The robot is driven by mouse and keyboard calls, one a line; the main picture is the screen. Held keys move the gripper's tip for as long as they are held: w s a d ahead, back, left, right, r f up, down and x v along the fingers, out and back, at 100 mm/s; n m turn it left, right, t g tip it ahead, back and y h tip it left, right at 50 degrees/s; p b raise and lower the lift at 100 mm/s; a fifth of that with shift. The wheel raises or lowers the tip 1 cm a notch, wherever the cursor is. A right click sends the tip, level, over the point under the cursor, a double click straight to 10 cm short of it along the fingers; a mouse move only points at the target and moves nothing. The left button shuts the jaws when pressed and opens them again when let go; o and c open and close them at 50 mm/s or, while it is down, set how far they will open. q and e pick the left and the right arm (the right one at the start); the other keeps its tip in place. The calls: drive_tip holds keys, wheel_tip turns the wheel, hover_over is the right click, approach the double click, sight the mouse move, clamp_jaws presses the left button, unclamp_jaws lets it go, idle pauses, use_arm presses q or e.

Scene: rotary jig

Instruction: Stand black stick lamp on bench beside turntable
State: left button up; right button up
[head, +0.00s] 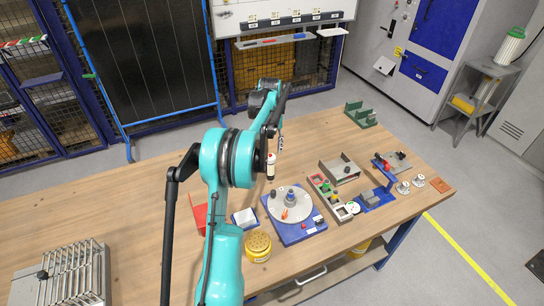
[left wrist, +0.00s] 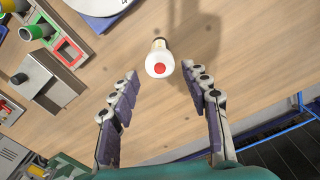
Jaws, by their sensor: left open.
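The stick lamp (head: 270,159), with a pale top and a darker lower part, stands upright on the wooden bench just behind the turntable (head: 282,210). The turntable is a pale disc on a blue base. In the left wrist view the lamp (left wrist: 160,60) is seen from above as a white round top with a red spot, and its body is mostly hidden under it. My left gripper (head: 281,143) is open and empty. In the left wrist view its fingers (left wrist: 160,78) are spread, with the lamp just beyond the tips and apart from them. My right gripper is not in view.
A yellow tin (head: 258,247), a blue-white box (head: 244,218) and a red bin (head: 198,216) stand left of the turntable. A parts tray (head: 326,190), grey tray (head: 340,170) and blue fixture (head: 378,198) stand right.

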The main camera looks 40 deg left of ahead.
use_arm(q)
drive_tip(key=s+d+r+m+t, duration=0.2)
drive_tip(key=s+d+r, duration=0.35)
drive_tip(key=d, duration=0.45)
drive_tip(key=s+d+r+m+t, duration=0.15)
drive_tip(key=s+d+r, duration=0.35)
drive_tip(key=d, duration=0.5)
drive_tip(key=s+d+f+m+t, duration=0.2)
drive_tip(key=s+d, duration=0.4)
drive_tip(key=s, duration=0.1)
drive_tip(key=s+d+f+m+t, duration=0.1)
drive_tip(key=s+d+f+m, duration=0.1)
drive_tip(key=s+d, duration=0.4)
drive_tip(key=shift+s+d+f+t, duration=0.25)
drive_tip(key=shift+s+t, duration=0.1)
drive_tip(key=shift+s, duration=0.1)
